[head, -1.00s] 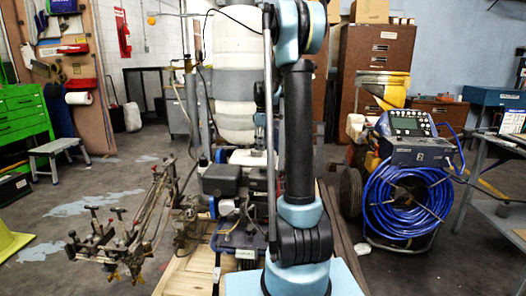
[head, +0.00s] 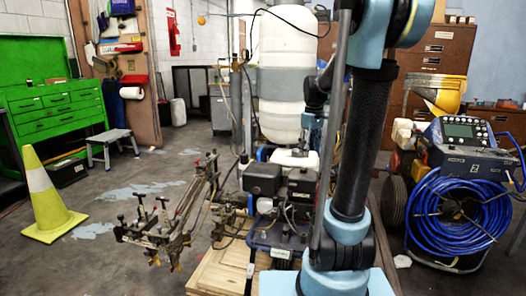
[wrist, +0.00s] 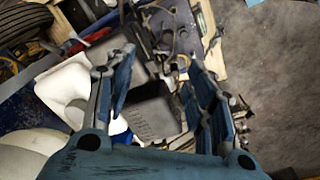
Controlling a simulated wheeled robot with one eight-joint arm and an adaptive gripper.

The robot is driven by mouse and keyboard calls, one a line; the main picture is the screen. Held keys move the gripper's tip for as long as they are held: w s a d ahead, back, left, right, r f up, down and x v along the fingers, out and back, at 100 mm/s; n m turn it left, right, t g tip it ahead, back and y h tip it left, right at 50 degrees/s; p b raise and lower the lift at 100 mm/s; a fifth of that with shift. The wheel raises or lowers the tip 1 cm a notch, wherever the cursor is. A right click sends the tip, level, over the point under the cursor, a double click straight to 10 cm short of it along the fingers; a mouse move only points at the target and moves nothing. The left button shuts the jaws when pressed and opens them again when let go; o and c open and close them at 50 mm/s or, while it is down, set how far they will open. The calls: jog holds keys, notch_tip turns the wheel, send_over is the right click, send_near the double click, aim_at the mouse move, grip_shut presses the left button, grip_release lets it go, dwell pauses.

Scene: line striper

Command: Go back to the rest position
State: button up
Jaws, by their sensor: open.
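My gripper (wrist: 159,62) is open in the wrist view, its two blue fingers spread wide with nothing held between them. It hangs above the line striper, with a dark grey engine part (wrist: 150,110) showing below and between the fingers. In the head view my arm rises from its blue base at lower right of centre and runs past the top edge. The gripper cannot be made out clearly there. The line striper (head: 265,180) stands behind my arm, with a white tank (head: 285,60) above its engine.
A yellow cone (head: 45,195), a step stool (head: 112,145) and a green tool cabinet (head: 55,105) are at left. A cart with a blue hose reel (head: 460,215) stands close at right. Metal arms (head: 165,220) stick out left of the striper. Grey floor lies open between them and the cone.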

jog(key=s+f+m, duration=0.3)
jog(key=s+f, duration=0.3)
jog(key=s, duration=0.8)
jog(key=s+f+m+t, duration=0.1)
jog(key=s+f+m, duration=0.3)
jog(key=s, duration=1)
jog(key=shift+s+a+f+t, duration=0.3)
jog(key=shift+s+a+f, duration=0.05)
jog(key=shift+f, duration=1)
